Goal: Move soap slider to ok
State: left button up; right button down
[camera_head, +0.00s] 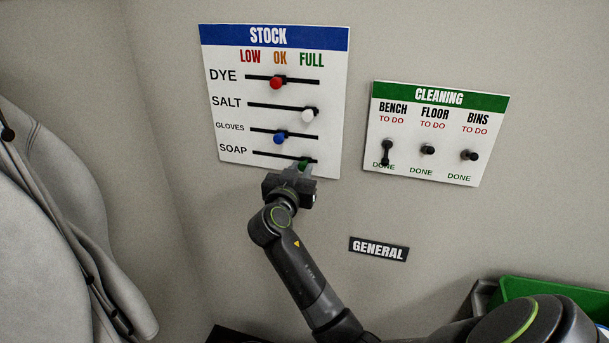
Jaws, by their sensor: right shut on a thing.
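The STOCK board (225,95) hangs on the wall, with LOW, OK and FULL headings across its top. The green soap slider (303,162) is on the lowest track (270,154), right of the middle, towards the FULL end. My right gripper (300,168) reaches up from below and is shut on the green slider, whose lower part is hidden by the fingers. My left gripper is not in view.
Above it, the red dye (276,83) and blue gloves (279,138) sliders sit near OK; the white salt slider (307,116) is near FULL. A CLEANING board (405,160) with three switches hangs at right. A coat (50,210) hangs at left.

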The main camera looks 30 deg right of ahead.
jog(key=w+a+b, duration=0.1)
jog(key=w+b, duration=0.1)
jog(key=w+a+b, duration=0.2)
jog(key=shift+a+f, duration=0.1)
jog(key=shift+f, duration=0.1)
jog(key=shift+w+a+r, duration=0.2)
jog(key=shift+w+a, duration=0.1)
jog(key=shift+a, duration=0.05)
jog(key=c, duration=1.5)
grip_release()
jog(key=shift+o, duration=1.3)
jog(key=shift+w+d, duration=0.1)
jog(key=shift+d, duration=0.05)
